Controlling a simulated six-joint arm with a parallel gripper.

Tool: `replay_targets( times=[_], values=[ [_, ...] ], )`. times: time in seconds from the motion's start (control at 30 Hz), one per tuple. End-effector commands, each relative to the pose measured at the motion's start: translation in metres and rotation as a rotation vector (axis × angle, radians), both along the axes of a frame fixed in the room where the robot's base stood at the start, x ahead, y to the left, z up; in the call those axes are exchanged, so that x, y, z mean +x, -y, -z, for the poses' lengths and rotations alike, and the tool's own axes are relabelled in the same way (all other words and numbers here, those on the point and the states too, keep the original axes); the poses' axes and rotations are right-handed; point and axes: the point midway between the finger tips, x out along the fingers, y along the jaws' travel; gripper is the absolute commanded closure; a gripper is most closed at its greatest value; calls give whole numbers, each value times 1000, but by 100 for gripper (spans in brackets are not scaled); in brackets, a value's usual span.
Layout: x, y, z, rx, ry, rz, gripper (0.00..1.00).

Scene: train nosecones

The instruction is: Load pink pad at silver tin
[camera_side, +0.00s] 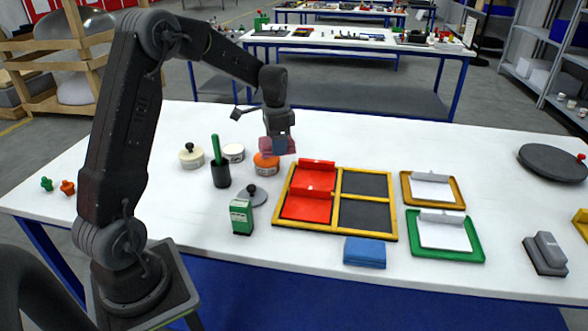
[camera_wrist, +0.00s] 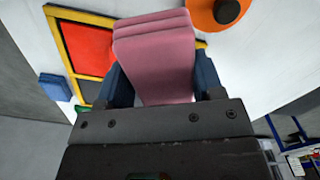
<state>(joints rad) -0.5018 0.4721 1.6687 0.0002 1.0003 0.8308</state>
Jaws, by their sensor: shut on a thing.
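My gripper (camera_side: 279,127) is shut on a folded pink pad (camera_side: 277,146) and holds it above the table, over the orange tin (camera_side: 266,163). In the wrist view the pink pad (camera_wrist: 155,45) sits between the blue fingers of my gripper (camera_wrist: 160,78). A low grey round tin (camera_side: 250,196) with a dark knob, which looks like the silver tin, stands on the table to the front left of the pad. It does not show in the wrist view. A white tin (camera_side: 233,153) and a cream tin (camera_side: 192,157) with a dark knob stand further left.
A dark cup (camera_side: 221,174) with a green-handled tool and a green box (camera_side: 241,217) stand close to the grey tin. A yellow-framed tray (camera_side: 338,202) with red pads is to the right. A blue cloth (camera_side: 365,252) lies in front.

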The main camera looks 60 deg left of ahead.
Motion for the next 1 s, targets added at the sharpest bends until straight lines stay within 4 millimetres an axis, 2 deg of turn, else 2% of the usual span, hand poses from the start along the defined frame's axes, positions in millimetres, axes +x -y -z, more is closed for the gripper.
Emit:
replay_targets(
  times=[0.03,0.2,0.3,0.4,0.5,0.6,0.77,1.0],
  values=[
    [-1,-28,1,0,0,-49,58],
    [-13,-106,3,0,0,-175,58],
    [-24,-142,4,0,-1,-236,58],
    [-35,-170,5,0,0,-282,58],
    [-43,-187,5,0,0,-312,58],
    [-47,-196,6,0,0,-327,58],
    [-49,-199,13,-1,-1,-331,58],
    [-48,-198,37,-2,-1,-330,58]
  ],
)
